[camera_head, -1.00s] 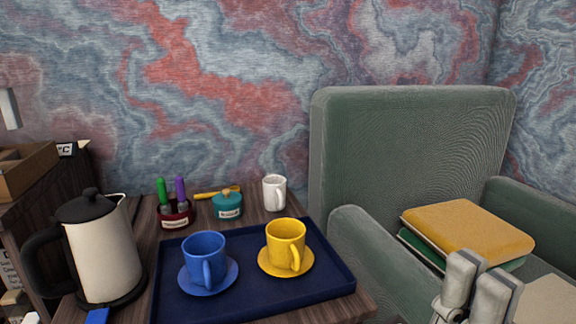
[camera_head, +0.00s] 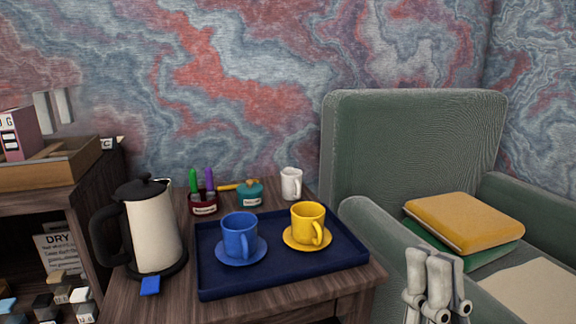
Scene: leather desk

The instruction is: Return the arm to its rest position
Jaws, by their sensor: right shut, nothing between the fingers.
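My right gripper (camera_head: 436,262) shows at the bottom right, in front of the green armchair (camera_head: 415,150). Its pale grey fingers point up and are together, with nothing held. It is to the right of the desk (camera_head: 345,285), apart from the tray and cups. My left gripper does not show.
A blue tray (camera_head: 212,286) on the desk bears a blue cup (camera_head: 239,234) and a yellow cup (camera_head: 307,220), each on a saucer. A kettle (camera_head: 154,232) stands left; a white mug (camera_head: 291,184) stands behind. A yellow cushion (camera_head: 463,222) lies on the armchair.

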